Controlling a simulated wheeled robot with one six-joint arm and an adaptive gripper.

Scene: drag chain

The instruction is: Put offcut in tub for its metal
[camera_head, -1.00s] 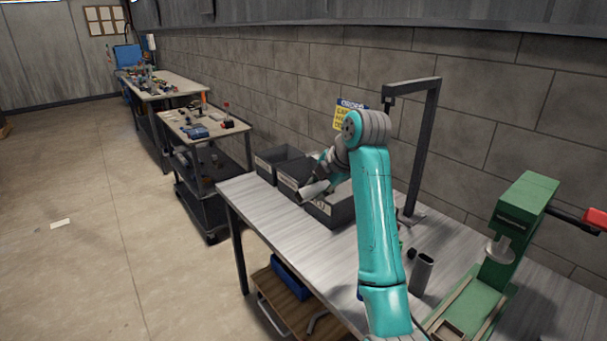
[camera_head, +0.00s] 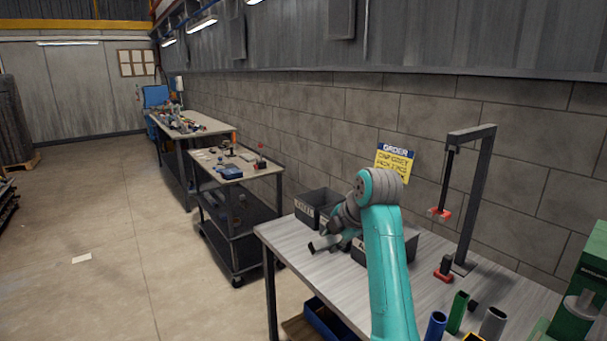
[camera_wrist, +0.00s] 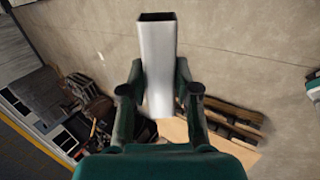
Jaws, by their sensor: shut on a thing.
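The offcut is a short square silver-grey metal tube (camera_head: 322,243); in the wrist view the tube (camera_wrist: 158,60) stands between the fingers, its hollow end pointing away. My gripper (camera_head: 332,241) is shut on it, also in the wrist view (camera_wrist: 160,90). In the head view it appears at the near-left side of the row of dark tubs, by the bench edge. The left tub (camera_head: 318,205) shows most clearly. Another tub (camera_head: 405,246) is partly behind my arm, and a middle one is mostly hidden. Tub labels are too small to read surely.
An order sign (camera_head: 395,160) hangs on the wall. A dark stand (camera_head: 480,190) with red parts rises right of the tubs. Blue, green and grey tubes (camera_head: 457,312) stand at the near right beside a green machine (camera_head: 590,300).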

